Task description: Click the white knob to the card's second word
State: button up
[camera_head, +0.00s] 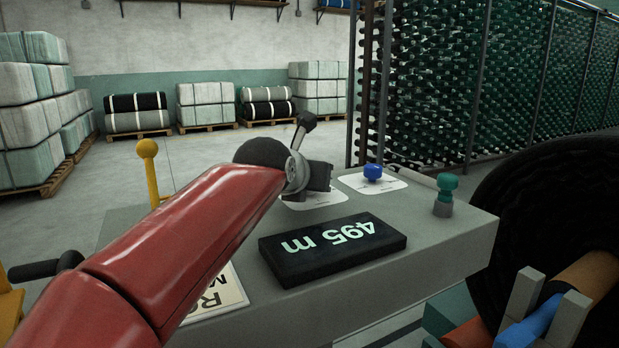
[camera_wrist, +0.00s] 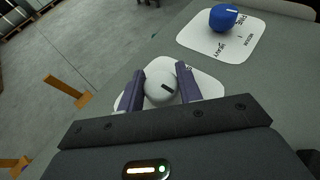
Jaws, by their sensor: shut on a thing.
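The white knob (camera_wrist: 157,92) sits between the two purple fingers of my gripper (camera_wrist: 161,86), which is shut on it. A short black mark on the knob's top points toward the right finger. Its white label plate (camera_wrist: 207,88) is mostly hidden by my fingers, and its words cannot be read; the plate also shows in the head view (camera_head: 325,200). In the head view my gripper (camera_head: 318,180) hides the knob. The card (camera_head: 222,296) lies on the console at the front, partly covered by my arm. Only "RO" and "M" show, so its second word is not readable.
A blue knob (camera_head: 373,172) on its own label plate (camera_wrist: 238,42) stands beside the white knob. A green knob (camera_head: 446,190) is at the console's right. A black display (camera_head: 335,250) reads "495 m" upside down. A yellow lever (camera_head: 149,165) rises at the left.

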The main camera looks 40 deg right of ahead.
aim_at(296, 210)
jog(key=o, duration=1)
jog(key=shift+a, duration=0.1)
jog(key=v, duration=0.7)
jog(key=shift+s+a+r, duration=0.2)
jog(key=shift+a, duration=0.1)
